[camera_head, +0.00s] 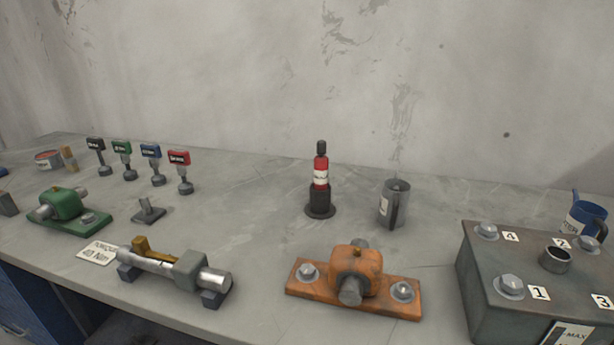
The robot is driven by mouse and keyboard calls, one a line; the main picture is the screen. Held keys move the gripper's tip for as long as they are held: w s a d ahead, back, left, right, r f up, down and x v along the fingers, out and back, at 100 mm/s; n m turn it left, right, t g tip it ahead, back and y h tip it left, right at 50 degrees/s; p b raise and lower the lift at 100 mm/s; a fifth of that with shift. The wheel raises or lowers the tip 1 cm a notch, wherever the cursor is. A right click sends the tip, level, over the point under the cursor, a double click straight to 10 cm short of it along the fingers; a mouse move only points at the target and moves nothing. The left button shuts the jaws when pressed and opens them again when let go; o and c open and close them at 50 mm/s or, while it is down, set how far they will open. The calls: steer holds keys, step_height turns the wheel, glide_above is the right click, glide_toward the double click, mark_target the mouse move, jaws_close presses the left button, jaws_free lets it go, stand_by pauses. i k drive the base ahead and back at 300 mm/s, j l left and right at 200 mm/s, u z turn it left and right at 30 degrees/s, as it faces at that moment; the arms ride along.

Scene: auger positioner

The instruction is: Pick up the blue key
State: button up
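The blue key (151,152) stands upright near the back left of the bench, with a blue labelled head on a thin stem above a grey metal base. It is third from the left in a slanting row, between a green key (121,147) and a red key (179,158). A black key (96,144) stands at the row's left end. The blue key stands apart from its neighbours. The lettering on its head is too small to read. My gripper is not in view.
On the bench (250,235), a small grey post (149,211) stands before the keys.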

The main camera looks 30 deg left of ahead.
mark_target(152, 151)
steer(key=u, duration=1.85)
steer(key=i+j, duration=0.6)
